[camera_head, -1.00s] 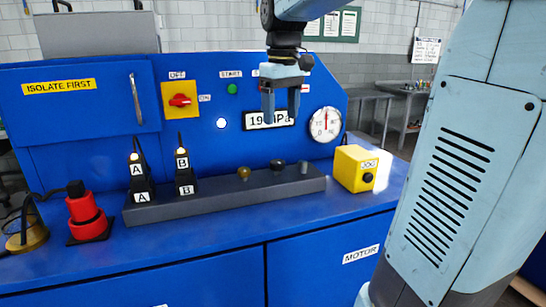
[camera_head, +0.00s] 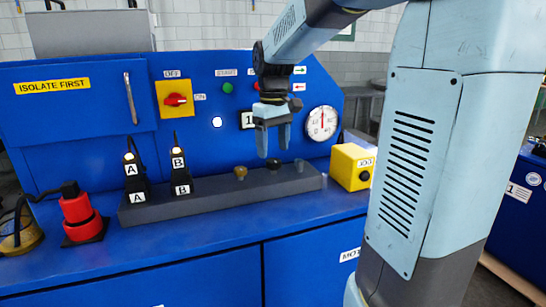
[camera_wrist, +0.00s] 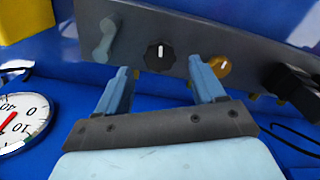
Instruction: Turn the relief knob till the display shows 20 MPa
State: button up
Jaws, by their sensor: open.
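My gripper (camera_head: 274,150) is open and empty, pointing down above the grey valve bar. In the wrist view, a black knob (camera_wrist: 160,55) with a white mark lies ahead, between the open fingers (camera_wrist: 160,66) and apart from them. A brass knob (camera_wrist: 218,66) is beyond the right finger; a grey lever knob (camera_wrist: 104,42) is to the left. In the head view, the brass knob (camera_head: 240,172), black knob (camera_head: 273,164) and grey knob (camera_head: 299,165) stand along the bar. I read no label saying which is relief.
A round gauge (camera_head: 321,123) is on the blue panel right of my gripper. A yellow JOG box (camera_head: 352,167) stands right of the bar (camera_head: 215,203). Hose plugs A (camera_head: 134,178) and B (camera_head: 180,174) stand upright at its left. A red OFF/ON switch (camera_head: 177,100) is on the panel.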

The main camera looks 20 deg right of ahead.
aim_at(273, 160)
jog(key=shift+f, duration=1.85)
jog(key=c, duration=1.1)
jog(key=shift+o, duration=0.2)
